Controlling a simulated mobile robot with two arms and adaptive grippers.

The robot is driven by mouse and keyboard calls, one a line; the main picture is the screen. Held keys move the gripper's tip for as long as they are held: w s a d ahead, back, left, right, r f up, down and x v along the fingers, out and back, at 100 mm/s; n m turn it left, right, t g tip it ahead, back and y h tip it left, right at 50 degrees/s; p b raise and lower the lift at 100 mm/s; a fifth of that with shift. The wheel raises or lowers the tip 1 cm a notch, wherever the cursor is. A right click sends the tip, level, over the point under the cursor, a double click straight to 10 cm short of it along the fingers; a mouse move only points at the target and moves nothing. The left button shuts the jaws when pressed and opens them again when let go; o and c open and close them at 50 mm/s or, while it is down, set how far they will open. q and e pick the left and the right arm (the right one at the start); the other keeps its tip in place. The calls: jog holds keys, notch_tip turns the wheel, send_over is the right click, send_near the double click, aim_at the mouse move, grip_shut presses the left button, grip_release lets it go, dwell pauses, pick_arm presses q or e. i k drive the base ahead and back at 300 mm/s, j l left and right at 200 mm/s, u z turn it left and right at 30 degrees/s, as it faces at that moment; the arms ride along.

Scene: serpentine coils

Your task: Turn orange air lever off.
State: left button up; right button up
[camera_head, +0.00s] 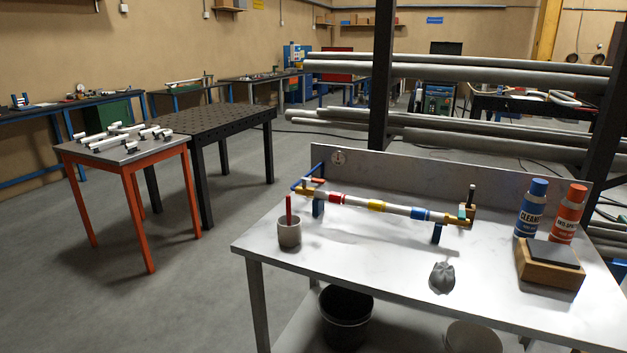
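A pipe assembly (385,206) with red, yellow and blue bands lies across the metal workbench (360,262), held up on blue supports. At its left end are brass-coloured fittings (304,190), blue bars and a small orange-red bar (318,180), which looks like the orange air lever. It is too small to tell its exact angle. A round gauge (338,157) sits on the backboard just behind. At the right end is another brass-coloured fitting (461,214) with a dark upright handle (471,194). Neither of my grippers is in view.
A grey cup (289,232) with a red stick stands at the bench's front left. A grey crumpled lump (442,277), a wooden block (550,266), a blue bottle (530,208) and an orange bottle (567,214) stand right. Open floor (190,290) lies left.

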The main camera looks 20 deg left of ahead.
aim_at(304, 179)
jog(key=i+j+z, duration=0.15)
jog(key=j, duration=0.25)
jog(key=i+j+z, duration=0.15)
jog(key=j, duration=0.25)
jog(key=j+z, duration=0.15)
jog(key=j, duration=0.3)
